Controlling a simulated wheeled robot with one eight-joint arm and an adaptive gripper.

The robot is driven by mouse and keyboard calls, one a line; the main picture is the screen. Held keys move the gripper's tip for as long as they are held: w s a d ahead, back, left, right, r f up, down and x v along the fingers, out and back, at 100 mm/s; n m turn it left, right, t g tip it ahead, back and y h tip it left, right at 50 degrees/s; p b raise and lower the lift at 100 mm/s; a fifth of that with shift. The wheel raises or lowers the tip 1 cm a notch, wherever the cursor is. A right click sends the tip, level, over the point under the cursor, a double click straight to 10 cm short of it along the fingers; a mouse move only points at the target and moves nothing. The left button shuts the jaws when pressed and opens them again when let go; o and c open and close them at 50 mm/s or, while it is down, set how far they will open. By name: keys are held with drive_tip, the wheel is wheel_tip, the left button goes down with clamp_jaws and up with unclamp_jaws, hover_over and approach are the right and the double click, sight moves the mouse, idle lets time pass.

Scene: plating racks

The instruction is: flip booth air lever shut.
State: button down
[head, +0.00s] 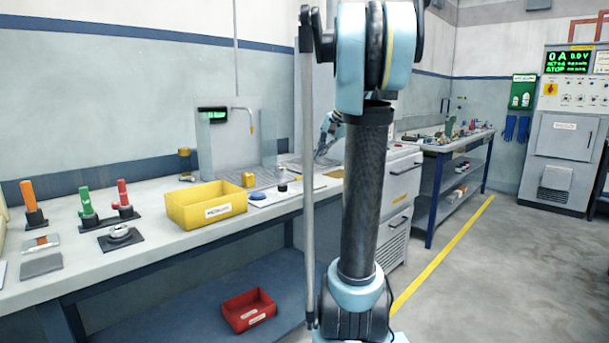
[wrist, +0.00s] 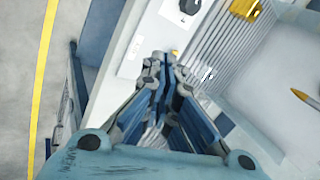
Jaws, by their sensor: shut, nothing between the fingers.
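The booth (head: 238,135) stands at the back of the bench, with pale side walls, a grooved floor and a lit green display (head: 213,115). A thin yellow-tipped fitting (head: 251,128) hangs inside it and also shows in the wrist view (wrist: 305,98). I cannot make out for certain which part is the air lever. My gripper (head: 321,153) is by the booth's right front, partly behind my arm. In the wrist view its fingers (wrist: 164,60) are shut and empty, over a white strip (wrist: 140,62). A small orange knob (wrist: 176,53) sits just beyond the fingertips.
A yellow bin (head: 207,208), a yellow block (head: 248,180), a blue dome (head: 257,196) and a black knob (head: 282,188) are on the bench. Orange, green and red handles (head: 122,193) stand at the left. A red bin (head: 249,310) is on the lower shelf. The right-hand floor is clear.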

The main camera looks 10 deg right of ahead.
drive_tip(key=m, duration=0.1)
approach(302, 176)
drive_tip(key=shift+t+y, duration=0.3)
drive_tip(key=x, duration=0.7)
drive_tip(key=shift+s+d+f, duration=0.2)
drive_tip(key=shift+d, duration=0.1)
